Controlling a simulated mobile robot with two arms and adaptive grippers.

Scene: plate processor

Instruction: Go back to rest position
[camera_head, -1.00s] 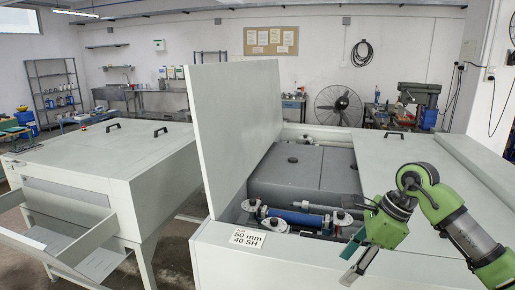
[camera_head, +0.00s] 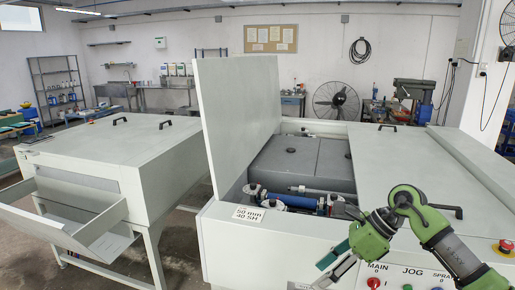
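My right arm enters from the lower right. Its green gripper (camera_head: 335,240) hangs over the front edge of the right machine (camera_head: 212,240), above the control panel. My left gripper and arm are not in view.
The right machine's lid (camera_head: 240,120) stands upright, with a blue roller (camera_head: 290,201) in the open bay. The control panel has a red emergency button (camera_head: 506,248). At left stands another machine (camera_head: 110,155) with an open front tray (camera_head: 60,225). A floor gap separates the machines.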

